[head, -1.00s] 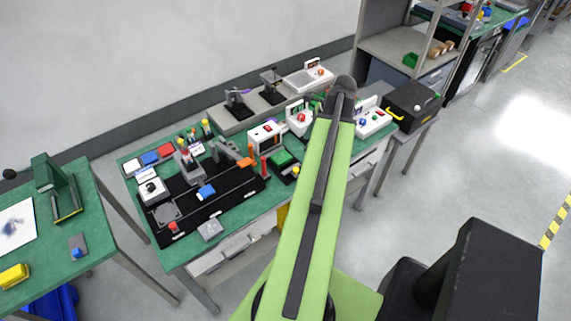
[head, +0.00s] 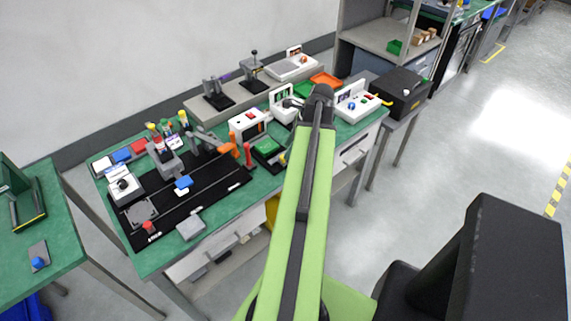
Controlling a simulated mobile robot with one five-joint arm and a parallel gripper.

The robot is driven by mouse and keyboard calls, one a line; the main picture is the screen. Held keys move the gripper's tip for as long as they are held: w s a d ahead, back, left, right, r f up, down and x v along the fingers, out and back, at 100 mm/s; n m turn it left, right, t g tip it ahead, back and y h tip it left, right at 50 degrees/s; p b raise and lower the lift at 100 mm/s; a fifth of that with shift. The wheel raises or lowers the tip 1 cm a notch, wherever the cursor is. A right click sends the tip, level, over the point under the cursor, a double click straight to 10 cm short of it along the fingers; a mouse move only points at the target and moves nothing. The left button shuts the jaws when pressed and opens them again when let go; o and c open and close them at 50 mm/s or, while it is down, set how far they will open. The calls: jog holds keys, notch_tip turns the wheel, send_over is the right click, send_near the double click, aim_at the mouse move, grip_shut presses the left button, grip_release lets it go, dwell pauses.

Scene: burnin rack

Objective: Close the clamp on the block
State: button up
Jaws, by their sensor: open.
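A clamp (head: 212,138) with a grey lever and an orange grip stands at the back of the black panel on the green bench. Its lever slants down to the right; I cannot tell whether it presses on anything. I cannot tell which piece is the task's block. My green arm reaches toward the right part of the bench, right of the clamp. Its dark end hides my gripper.
The black panel (head: 214,188) fills the bench's left half. White boxes (head: 246,123) and a green-topped unit (head: 266,147) stand right of the clamp. A black case (head: 402,88) sits on the right side table. Another green table (head: 62,240) is at left, across a floor gap.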

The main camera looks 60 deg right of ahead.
aim_at(281, 158)
jog(key=b+x, duration=0.2)
jog(key=x, duration=0.1)
jog(key=shift+f, duration=0.4)
jog(key=shift+r, duration=0.1)
jog(key=shift+c, duration=0.2)
grip_shut()
dwell(0.9)
